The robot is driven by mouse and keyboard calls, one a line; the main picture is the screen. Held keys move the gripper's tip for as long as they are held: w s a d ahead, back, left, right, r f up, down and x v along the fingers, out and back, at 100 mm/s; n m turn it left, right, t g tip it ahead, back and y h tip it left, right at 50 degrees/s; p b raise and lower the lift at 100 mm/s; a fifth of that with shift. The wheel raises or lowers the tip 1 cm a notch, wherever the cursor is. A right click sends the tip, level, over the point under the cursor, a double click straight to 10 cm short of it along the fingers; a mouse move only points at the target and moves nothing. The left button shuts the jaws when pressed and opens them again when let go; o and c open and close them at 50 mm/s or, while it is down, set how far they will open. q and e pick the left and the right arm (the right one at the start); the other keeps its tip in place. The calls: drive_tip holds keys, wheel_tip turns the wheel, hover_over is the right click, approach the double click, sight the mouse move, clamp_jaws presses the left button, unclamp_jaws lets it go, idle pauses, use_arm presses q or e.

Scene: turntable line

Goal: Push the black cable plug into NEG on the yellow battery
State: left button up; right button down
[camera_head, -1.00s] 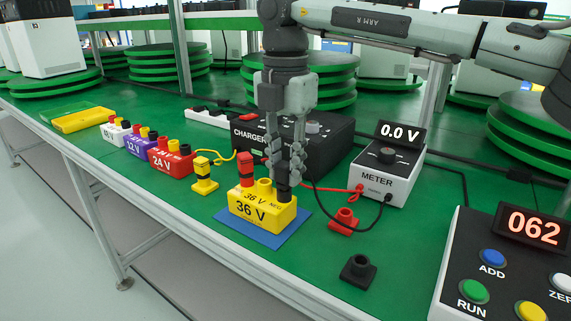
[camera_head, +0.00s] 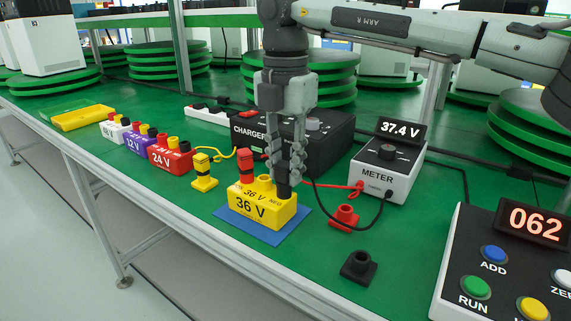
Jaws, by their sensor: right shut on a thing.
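The yellow 36 V battery (camera_head: 260,207) stands on a blue mat (camera_head: 270,235). A red plug (camera_head: 246,165) stands in its left socket. A yellow post (camera_head: 264,184) is in the middle of its top. My right gripper (camera_head: 284,180) points down over the battery's right end, marked NEG. It is shut on the black cable plug (camera_head: 284,192), whose lower end meets the NEG socket; the fingers hide its upper part. A black cable runs from the plug to the meter (camera_head: 384,174), which reads 37.4 V. My left gripper is not in view.
An empty red holder (camera_head: 344,217) and an empty black holder (camera_head: 357,266) stand right of the battery. A yellow plug (camera_head: 203,172) and the red 24 V battery (camera_head: 171,158) are to the left. The charger (camera_head: 325,140) is behind; the button console (camera_head: 500,270) is at the right.

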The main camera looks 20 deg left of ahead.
drive_tip(key=c, duration=1.2)
unclamp_jaws()
drive_tip(key=shift+r, duration=0.1)
drive_tip(key=shift+r+p, duration=2.5)
drive_tip(key=shift+r, duration=1.2)
drive_tip(key=shift+f, duration=0.1)
